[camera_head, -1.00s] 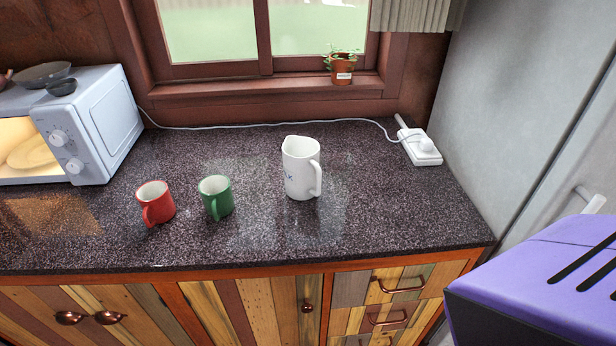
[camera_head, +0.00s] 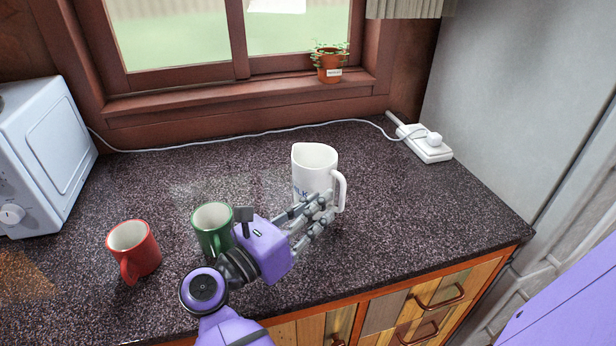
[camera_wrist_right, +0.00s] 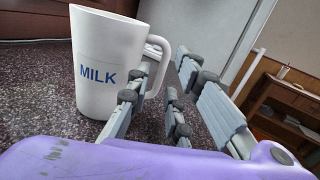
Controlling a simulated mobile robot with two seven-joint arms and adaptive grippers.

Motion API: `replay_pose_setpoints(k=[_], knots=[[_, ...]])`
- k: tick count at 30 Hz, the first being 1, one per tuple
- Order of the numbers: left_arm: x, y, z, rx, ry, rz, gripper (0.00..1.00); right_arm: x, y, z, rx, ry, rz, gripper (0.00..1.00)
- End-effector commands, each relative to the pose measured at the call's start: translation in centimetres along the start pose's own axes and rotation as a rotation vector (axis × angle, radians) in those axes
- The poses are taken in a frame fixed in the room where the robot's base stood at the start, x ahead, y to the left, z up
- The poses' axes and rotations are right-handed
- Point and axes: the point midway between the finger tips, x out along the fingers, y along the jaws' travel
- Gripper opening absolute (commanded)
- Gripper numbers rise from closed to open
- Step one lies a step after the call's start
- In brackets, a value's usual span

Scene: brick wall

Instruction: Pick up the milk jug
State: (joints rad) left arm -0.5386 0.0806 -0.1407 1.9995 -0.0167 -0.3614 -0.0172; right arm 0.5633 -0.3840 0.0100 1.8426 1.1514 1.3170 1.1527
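The white milk jug (camera_head: 316,166) stands upright on the dark speckled counter, its handle on its right side. It also shows in the right wrist view (camera_wrist_right: 100,58), with blue "MILK" lettering facing me. My right gripper (camera_head: 316,212) is at the jug's near lower side, its fingers over part of the lettering in the head view. In the right wrist view the gripper (camera_wrist_right: 168,75) has its fingers spread apart. The jug handle is close to the left fingers' tips, and I cannot tell if they touch. My left gripper is not in view.
A green mug (camera_head: 212,222) stands just behind my right wrist, partly hidden. A red mug (camera_head: 133,250) is further left. A microwave (camera_head: 45,150), a power strip (camera_head: 425,143) with a cord, and a potted plant (camera_head: 329,65) surround the counter (camera_head: 420,215), clear on the right.

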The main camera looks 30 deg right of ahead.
Motion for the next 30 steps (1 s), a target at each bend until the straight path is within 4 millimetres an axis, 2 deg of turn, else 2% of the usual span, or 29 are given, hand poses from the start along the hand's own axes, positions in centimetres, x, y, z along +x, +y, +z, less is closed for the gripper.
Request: replay_pose_setpoints(k=[5, 19, 28, 30], knots=[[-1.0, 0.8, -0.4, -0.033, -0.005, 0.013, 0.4, 0.9, -0.2, -1.2, 0.075, 0.076, -0.03, 0.19], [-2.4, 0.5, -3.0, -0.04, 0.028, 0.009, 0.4, 7.0, -0.6, -1.8, 0.074, 0.069, -0.028, 0.19], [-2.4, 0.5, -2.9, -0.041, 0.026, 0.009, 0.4, 7.6, -0.6, -2.2, 0.07, 0.072, -0.026, 0.19], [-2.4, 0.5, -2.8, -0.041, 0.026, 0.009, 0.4, 7.6, -0.6, -2.2, 0.07, 0.072, -0.026, 0.13]])
